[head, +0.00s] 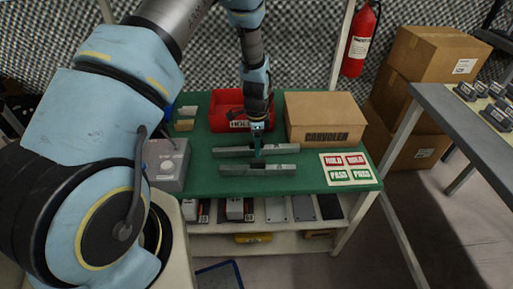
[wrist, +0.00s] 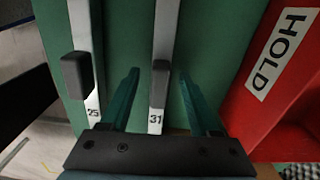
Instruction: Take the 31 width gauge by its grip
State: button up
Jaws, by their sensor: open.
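The 31 width gauge is a long grey bar (wrist: 164,30) with a dark grip block (wrist: 160,84) and a "31" label near its end. In the head view it is the rear bar (head: 230,152) on the green bench top. My gripper (wrist: 160,76) is open, its two teal fingers on either side of the grip in the picture, with gaps on both sides. Whether the fingertips reach down to the grip's height I cannot tell. In the head view my gripper (head: 257,154) is over the rear bar and hides part of it.
The 25 gauge (wrist: 82,30) lies parallel, the front bar (head: 258,170) in the head view. A red HOLD bin (head: 228,108) stands behind, a cardboard box (head: 325,112) behind right. A grey box (head: 166,165) is at left, a HOLD/PASS card (head: 347,169) at right.

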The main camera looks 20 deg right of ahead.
jog(key=shift+f, duration=0.5)
grip_shut()
dwell(0.4)
